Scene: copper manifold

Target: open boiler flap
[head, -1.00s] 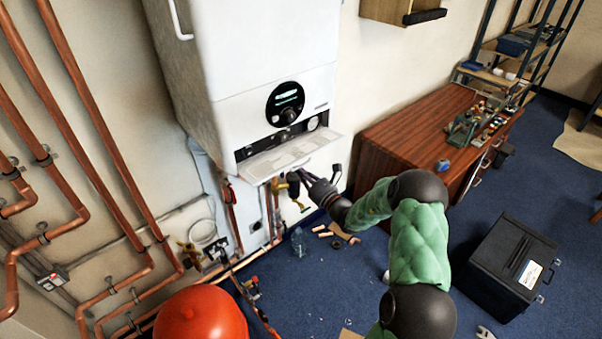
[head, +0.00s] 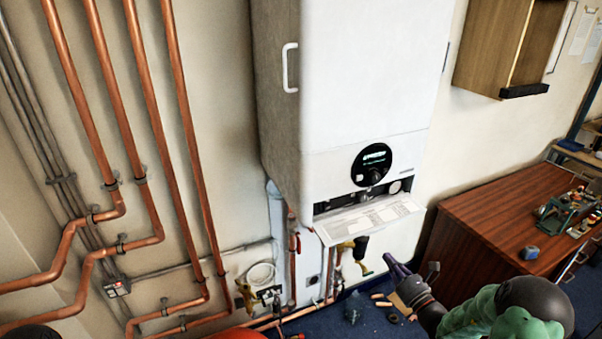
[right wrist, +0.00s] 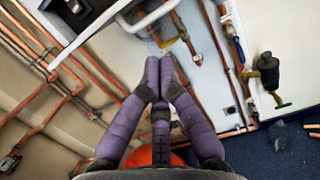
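The boiler (head: 370,80) is a white wall unit with a dark round dial on its front. Its flap (head: 372,217) is a pale printed panel below the dial. It is tilted down and sticks out from the front, leaving a dark recess with a gauge showing behind it. My right gripper (head: 410,265) is below and right of the flap, apart from it. The right wrist view shows its purple fingers (right wrist: 160,75), two with tips close together. In the head view a gap separates them from the thumb. It holds nothing. My left gripper is out of view.
Copper pipes (head: 185,150) run down the wall left of the boiler. Valves and a black fitting (head: 360,248) hang under it. A wooden desk (head: 480,215) stands at right, below a wall cabinet (head: 505,45). A red rounded object (head: 238,333) is at the bottom edge.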

